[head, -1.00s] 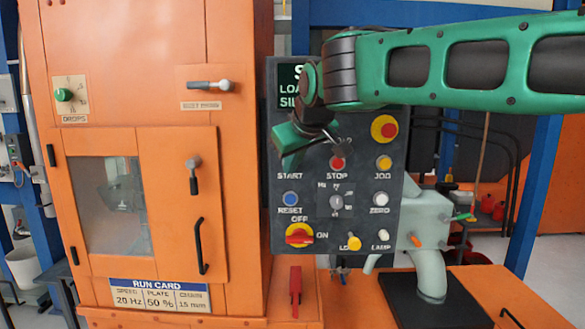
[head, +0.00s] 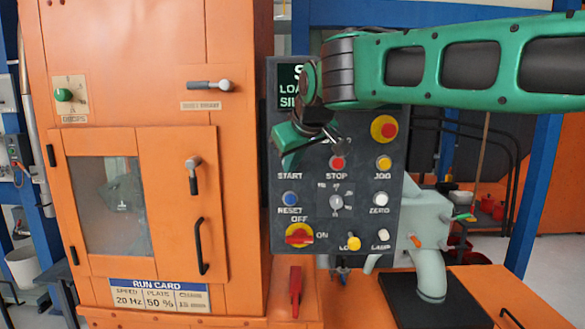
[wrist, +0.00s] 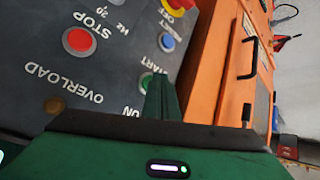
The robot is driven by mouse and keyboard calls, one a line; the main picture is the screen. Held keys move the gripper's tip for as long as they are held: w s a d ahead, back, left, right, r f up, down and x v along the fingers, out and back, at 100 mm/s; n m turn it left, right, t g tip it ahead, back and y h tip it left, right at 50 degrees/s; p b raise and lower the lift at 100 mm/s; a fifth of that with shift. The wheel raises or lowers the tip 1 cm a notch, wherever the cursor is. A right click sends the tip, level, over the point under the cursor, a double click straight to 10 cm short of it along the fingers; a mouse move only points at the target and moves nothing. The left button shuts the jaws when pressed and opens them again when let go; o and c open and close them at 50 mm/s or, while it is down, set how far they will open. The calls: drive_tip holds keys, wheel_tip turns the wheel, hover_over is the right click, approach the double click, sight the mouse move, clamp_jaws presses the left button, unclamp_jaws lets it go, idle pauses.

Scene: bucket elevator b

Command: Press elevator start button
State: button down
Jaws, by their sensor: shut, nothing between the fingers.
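The green start button (wrist: 146,81) shows in the wrist view, partly covered by my gripper finger. Its START label (head: 290,176) is visible on the dark control panel (head: 315,215) in the head view, where my gripper hides the button itself. My gripper (head: 284,157) is shut and empty, in front of the panel just above that label. In the wrist view its green fingers (wrist: 162,97) end right beside the button. I cannot tell whether they touch it.
The red STOP button (head: 337,162) is just right of my gripper, and the blue RESET button (head: 290,199) is below. A red-yellow emergency button (head: 384,129) is at upper right. An orange cabinet (head: 175,140) stands left of the panel.

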drive_tip(key=shift+w, duration=0.4)
idle(0.6)
idle(0.3)
drive_tip(key=shift+s, duration=0.8)
drive_tip(key=shift+s, duration=0.1)
drive_tip(key=s, duration=0.4)
drive_tip(key=shift+s+a, duration=0.1)
drive_tip(key=shift+s, duration=0.3)
idle(0.3)
